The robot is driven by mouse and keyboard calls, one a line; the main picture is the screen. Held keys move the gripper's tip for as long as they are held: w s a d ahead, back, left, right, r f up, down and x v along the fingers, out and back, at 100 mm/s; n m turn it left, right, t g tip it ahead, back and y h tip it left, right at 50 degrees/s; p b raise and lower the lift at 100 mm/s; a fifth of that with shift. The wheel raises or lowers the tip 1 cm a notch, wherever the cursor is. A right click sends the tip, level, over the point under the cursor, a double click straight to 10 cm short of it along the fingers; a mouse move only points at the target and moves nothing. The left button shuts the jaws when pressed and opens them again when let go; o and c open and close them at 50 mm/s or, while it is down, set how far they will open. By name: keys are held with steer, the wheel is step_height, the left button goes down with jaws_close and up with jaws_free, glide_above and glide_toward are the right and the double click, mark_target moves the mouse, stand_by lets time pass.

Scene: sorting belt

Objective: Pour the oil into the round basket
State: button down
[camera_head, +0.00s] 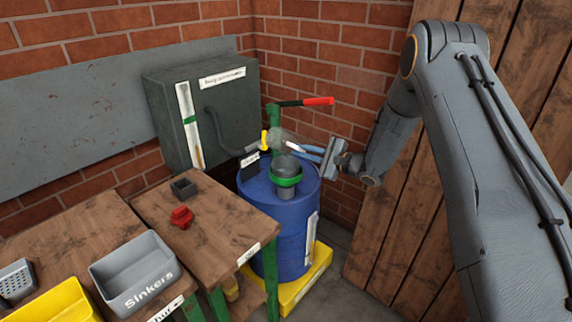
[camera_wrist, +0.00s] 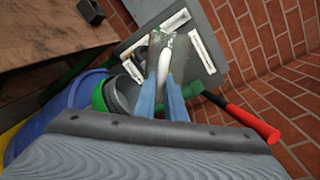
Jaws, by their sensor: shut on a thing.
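My gripper (camera_head: 312,152) has blue fingers, which also show in the wrist view (camera_wrist: 168,98). It is shut on the pale handle of a grey, rounded vessel (camera_head: 276,137), which shows in the wrist view as a murky greenish shape with a white handle (camera_wrist: 163,64). The round basket (camera_head: 287,165), a grey cup with a green band, stands on top of the blue barrel (camera_head: 285,225). The held vessel is above and slightly left of the basket in the head view. I cannot make out the oil or any stream, nor the vessel's exact tilt.
A red-handled lever (camera_head: 318,101) on a green post rises behind the basket, close to my gripper. A dark grey cabinet (camera_head: 195,115) is behind left. Wooden tables hold a red piece (camera_head: 181,217), a dark box (camera_head: 184,188) and a grey "Sinkers" bin (camera_head: 137,300).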

stand_by(0.4)
steer(key=shift+s+a+f+n+p, duration=0.1)
steer(key=shift+s+a+n+p, duration=0.4)
steer(key=shift+n, duration=0.4)
steer(key=shift+s+f+n+h, duration=0.25)
steer(key=shift+n+h, duration=0.15)
steer(key=shift+n, duration=0.1)
steer(key=shift+t, duration=0.3)
